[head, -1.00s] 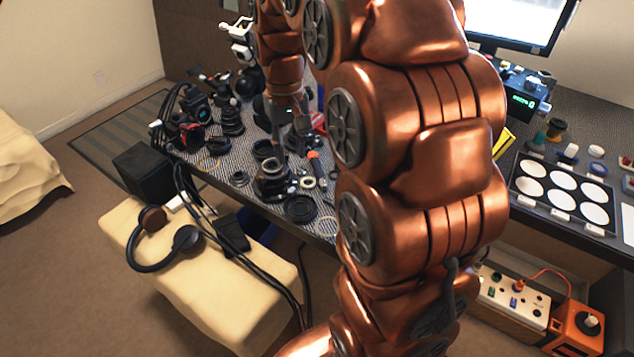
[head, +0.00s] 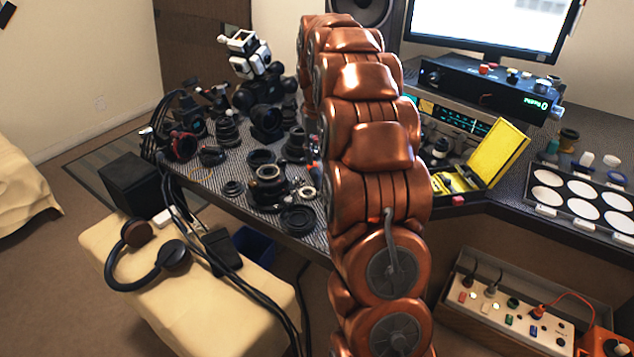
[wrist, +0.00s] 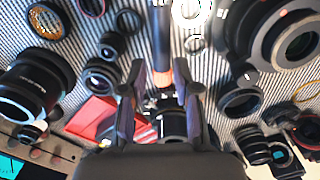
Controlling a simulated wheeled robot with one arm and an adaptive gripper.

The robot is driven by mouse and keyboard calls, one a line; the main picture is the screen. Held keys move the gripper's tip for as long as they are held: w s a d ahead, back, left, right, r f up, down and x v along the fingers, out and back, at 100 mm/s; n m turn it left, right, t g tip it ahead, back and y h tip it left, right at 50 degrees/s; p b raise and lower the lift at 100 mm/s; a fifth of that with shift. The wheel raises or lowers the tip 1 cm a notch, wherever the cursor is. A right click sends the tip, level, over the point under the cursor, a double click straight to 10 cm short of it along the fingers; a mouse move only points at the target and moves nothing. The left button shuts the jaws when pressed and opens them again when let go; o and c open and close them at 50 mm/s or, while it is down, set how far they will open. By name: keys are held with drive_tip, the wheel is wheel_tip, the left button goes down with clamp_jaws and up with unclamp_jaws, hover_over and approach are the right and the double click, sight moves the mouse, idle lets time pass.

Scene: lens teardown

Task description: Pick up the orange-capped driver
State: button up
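In the wrist view the orange-capped driver (wrist: 161,42) lies on the striped mat, its dark handle running up to the top edge. An orange part shows close by the right finger. My gripper (wrist: 160,78) is open, with one finger on each side of the driver's lower part. The fingers look apart from it, but I cannot tell the height left between them and the mat. In the head view my arm hides the gripper and most of the driver.
Lens parts crowd the mat, including a large lens barrel (wrist: 28,88) and a ring (wrist: 242,98) in the wrist view. In the head view a yellow case (head: 497,152) stands open right of my arm, near a monitor (head: 490,22). Headphones (head: 165,258) rest on the cream stool.

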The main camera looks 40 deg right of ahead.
sight(317, 175)
drive_tip(key=shift+s+a+f, duration=0.1)
drive_tip(key=shift+f, duration=1.45)
drive_tip(key=shift+s+a+f, duration=0.1)
drive_tip(key=shift+f, duration=1.45)
drive_tip(key=shift+c, duration=0.4)
clamp_jaws()
